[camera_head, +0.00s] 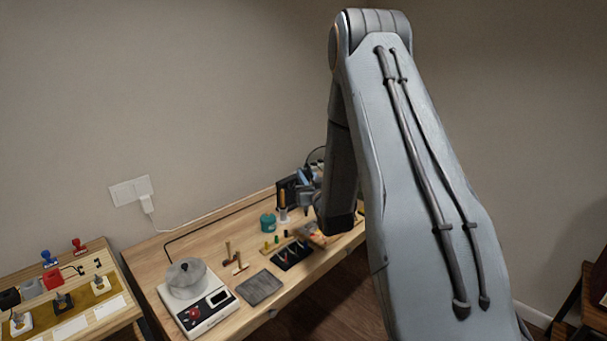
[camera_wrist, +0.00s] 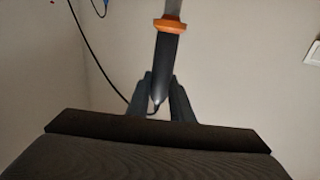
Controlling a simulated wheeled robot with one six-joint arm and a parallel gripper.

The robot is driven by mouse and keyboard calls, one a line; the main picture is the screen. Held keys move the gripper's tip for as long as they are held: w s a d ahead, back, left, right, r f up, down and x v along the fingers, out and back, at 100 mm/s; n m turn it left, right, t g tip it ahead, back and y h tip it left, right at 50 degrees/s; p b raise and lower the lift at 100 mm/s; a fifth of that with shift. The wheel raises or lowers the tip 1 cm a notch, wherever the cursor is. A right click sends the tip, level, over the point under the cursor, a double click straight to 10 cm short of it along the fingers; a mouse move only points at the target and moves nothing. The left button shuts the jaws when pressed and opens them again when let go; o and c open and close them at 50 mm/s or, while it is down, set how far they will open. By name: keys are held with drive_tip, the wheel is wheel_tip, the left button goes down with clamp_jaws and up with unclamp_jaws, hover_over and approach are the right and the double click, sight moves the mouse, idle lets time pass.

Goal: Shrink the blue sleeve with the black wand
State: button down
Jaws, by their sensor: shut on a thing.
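The black wand (camera_wrist: 165,62) has an orange collar and a metal end. In the wrist view it stands in my gripper (camera_wrist: 160,82), with the collar and metal end pointing up in the picture. My gripper is shut on its dark handle. A small blue piece (camera_wrist: 98,6) shows at the top left of the wrist view, by a thin black cable; I cannot tell whether it is the blue sleeve. It is apart from the wand. In the head view my arm hides much of the bench's right end, and the sleeve cannot be made out there.
The wooden bench (camera_head: 147,262) holds a scale with a pot (camera_head: 187,273), a dark grey block (camera_head: 261,287), a black tool mat (camera_head: 301,247) and a teal jar (camera_head: 268,222). A side table (camera_head: 125,314) stands left. A cable runs to a wall socket (camera_head: 130,191).

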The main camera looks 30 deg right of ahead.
drive_tip(key=shift+a+f+b, duration=0.1)
drive_tip(key=shift+f+b, duration=0.35)
drive_tip(key=shift+f, duration=0.45)
drive_tip(key=shift+f+b, duration=1.85)
drive_tip(key=shift+f, duration=1.55)
idle(3.7)
